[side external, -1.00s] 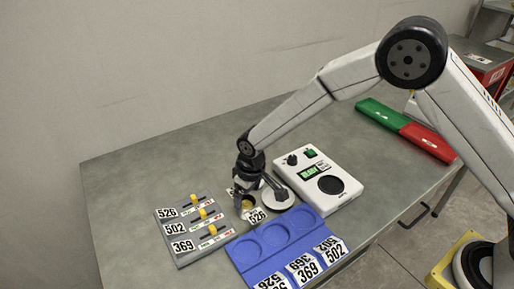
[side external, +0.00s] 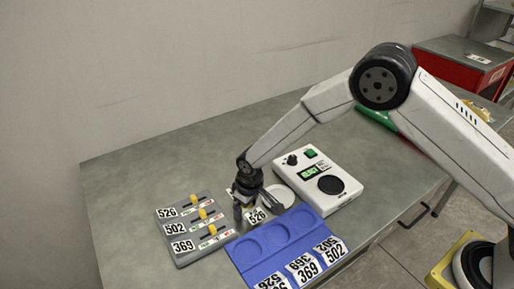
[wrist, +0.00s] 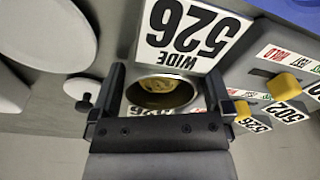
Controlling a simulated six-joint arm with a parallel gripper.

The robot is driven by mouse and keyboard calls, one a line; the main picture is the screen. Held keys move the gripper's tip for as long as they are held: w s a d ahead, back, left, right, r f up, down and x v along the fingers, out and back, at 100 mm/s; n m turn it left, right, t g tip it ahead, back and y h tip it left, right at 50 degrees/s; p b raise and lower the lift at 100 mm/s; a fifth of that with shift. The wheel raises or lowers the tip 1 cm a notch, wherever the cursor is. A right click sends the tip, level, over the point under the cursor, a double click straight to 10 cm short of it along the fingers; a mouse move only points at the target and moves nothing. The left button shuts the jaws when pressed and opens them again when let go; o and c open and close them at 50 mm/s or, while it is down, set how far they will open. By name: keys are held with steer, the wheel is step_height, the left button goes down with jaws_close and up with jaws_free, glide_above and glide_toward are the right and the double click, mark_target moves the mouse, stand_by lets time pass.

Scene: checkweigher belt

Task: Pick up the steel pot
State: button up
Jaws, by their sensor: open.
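The steel pot (wrist: 165,104) shows in the wrist view as an open round rim with yellowish contents inside. My gripper (wrist: 163,80) is open, with one finger on the left and one on the right of the pot. I cannot tell whether either finger touches it. A "526 WIDE" card (wrist: 190,40) is beside the pot. In the side view my gripper (side external: 251,208) points down over the pot's place and hides most of the pot; the 526 card (side external: 256,216) shows just in front.
A blue tray (side external: 240,252) with round recesses and number cards lies in front. A grey slider panel (side external: 181,218) with yellow knobs is at left. A white scale (side external: 345,187) and a pale round plate (side external: 282,192) are at right. The table's back left is clear.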

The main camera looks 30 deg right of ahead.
stand_by(0.5)
steer(key=c, duration=1.1)
steer(key=shift+c, duration=0.2)
steer(key=shift+r, duration=0.1)
steer(key=shift+r, duration=0.8)
steer(key=s+r, duration=0.1)
steer(key=r, duration=0.1)
steer(key=s+d+r, duration=0.1)
steer(key=s+r, duration=0.1)
steer(key=r, duration=0.1)
steer(key=s+r, duration=0.2)
steer(key=shift+d+r, duration=0.25)
steer(key=shift+d, duration=0.15)
steer(key=s+d+r, duration=0.2)
steer(key=s+r, duration=0.1)
steer(key=s, duration=0.5)
steer(key=shift+s+d+r, duration=0.15)
steer(key=shift+d+r, duration=0.15)
steer(key=shift+d, duration=0.05)
